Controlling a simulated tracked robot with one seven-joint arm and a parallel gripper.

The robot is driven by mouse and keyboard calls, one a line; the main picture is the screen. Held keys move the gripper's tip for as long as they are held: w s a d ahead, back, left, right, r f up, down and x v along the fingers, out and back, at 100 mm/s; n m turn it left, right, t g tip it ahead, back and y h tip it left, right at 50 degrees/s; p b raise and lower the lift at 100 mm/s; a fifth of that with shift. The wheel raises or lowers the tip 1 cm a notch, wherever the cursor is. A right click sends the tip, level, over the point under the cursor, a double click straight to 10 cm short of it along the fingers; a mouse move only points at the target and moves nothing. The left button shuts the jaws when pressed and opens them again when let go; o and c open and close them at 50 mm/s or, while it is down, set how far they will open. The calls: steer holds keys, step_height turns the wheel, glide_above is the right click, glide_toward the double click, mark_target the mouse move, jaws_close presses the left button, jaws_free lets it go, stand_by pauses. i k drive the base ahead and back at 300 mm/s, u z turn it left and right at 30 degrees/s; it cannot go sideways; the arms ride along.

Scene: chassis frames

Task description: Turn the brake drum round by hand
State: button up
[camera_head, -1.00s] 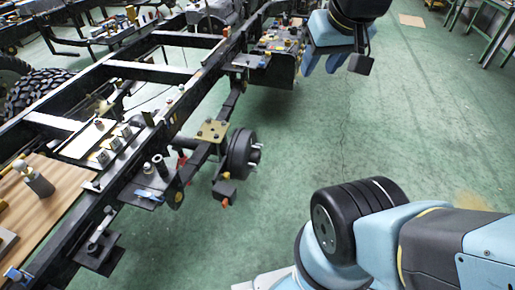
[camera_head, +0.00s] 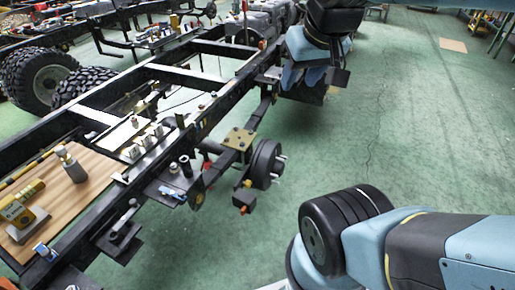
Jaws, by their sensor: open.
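The brake drum (camera_head: 265,163) is a dark round drum with silver studs on its right face. It sits at the end of the axle on the right side of the chassis frame (camera_head: 109,79), in the middle of the view. My gripper (camera_head: 303,80) hangs at the top centre, above and beyond the drum in the picture and apart from it.
A wooden board (camera_head: 98,187) with a yellow tool (camera_head: 20,205) lies on the frame at left. Large tyres (camera_head: 38,75) stand beyond it. A small black block with an orange tip (camera_head: 243,198) hangs below the drum. The green floor (camera_head: 400,130) to the right is clear.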

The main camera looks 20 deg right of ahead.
mark_target(268, 164)
steer(key=u, duration=0.3)
steer(key=i, duration=1.05)
steer(key=z, duration=0.6)
